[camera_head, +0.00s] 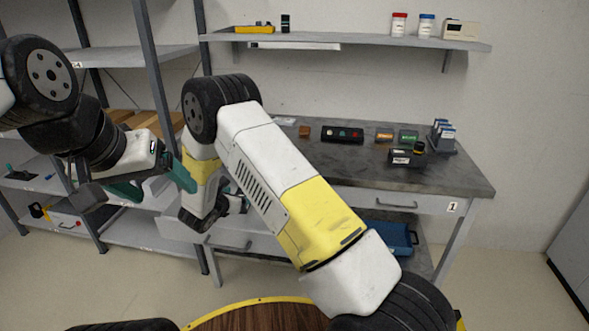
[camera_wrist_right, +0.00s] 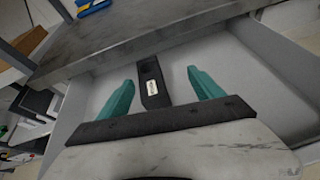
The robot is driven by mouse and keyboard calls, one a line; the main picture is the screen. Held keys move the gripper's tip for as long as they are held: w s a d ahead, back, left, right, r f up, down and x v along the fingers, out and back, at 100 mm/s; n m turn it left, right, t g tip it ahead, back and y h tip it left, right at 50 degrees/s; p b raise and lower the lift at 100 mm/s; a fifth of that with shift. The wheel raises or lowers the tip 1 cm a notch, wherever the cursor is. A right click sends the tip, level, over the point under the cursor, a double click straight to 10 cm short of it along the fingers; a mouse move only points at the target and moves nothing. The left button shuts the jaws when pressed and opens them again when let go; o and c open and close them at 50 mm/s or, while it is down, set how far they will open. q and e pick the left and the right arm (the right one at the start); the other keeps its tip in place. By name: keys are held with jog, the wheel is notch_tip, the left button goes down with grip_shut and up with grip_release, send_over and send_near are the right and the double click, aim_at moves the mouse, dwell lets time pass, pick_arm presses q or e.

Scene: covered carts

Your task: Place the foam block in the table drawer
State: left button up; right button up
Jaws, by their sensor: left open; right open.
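The table drawer (camera_head: 262,243) is pulled out under the left part of the grey table (camera_head: 455,180). Its pale interior (camera_wrist_right: 245,75) fills much of the right wrist view. My right gripper (camera_wrist_right: 160,88) is open over the drawer. A dark block with a white label (camera_wrist_right: 152,82) shows between its teal fingers, apart from both; I cannot tell whether it is the foam block. In the head view my right arm hides most of this gripper and the drawer inside. My left gripper (camera_head: 158,184) is open and empty, left of the drawer.
A second drawer (camera_head: 400,202) on the right is closed. A brown cube (camera_head: 304,131), a black button panel (camera_head: 342,134) and several small boxes stand on the table. A metal shelf rack (camera_head: 120,55) is at left. A blue bin (camera_head: 392,238) sits below the table.

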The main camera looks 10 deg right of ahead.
jog(key=s+d+r+m+g+h, duration=0.1)
jog(key=s+d+r+m+g, duration=0.3)
jog(key=s+d+r+m, duration=0.5)
jog(key=s+d+r+m+g, duration=0.3)
jog(key=s+d+r+m, duration=0.3)
jog(key=d+r, duration=0.55)
jog(key=s+r+m+y, duration=0.3)
jog(key=s+m, duration=0.2)
jog(key=s, duration=0.2)
jog(key=s+a+r+m+y, duration=0.1)
jog(key=s+r+m+y, duration=0.1)
jog(key=s+m, duration=0.3)
jog(key=s+r+m+t+y, duration=0.1)
jog(key=s+r+m+y, duration=0.2)
jog(key=s, duration=0.6)
jog(key=shift+s+a+r+m+y, duration=0.3)
jog(key=shift+a+r+m, duration=0.1)
jog(key=shift+r+m, duration=0.45)
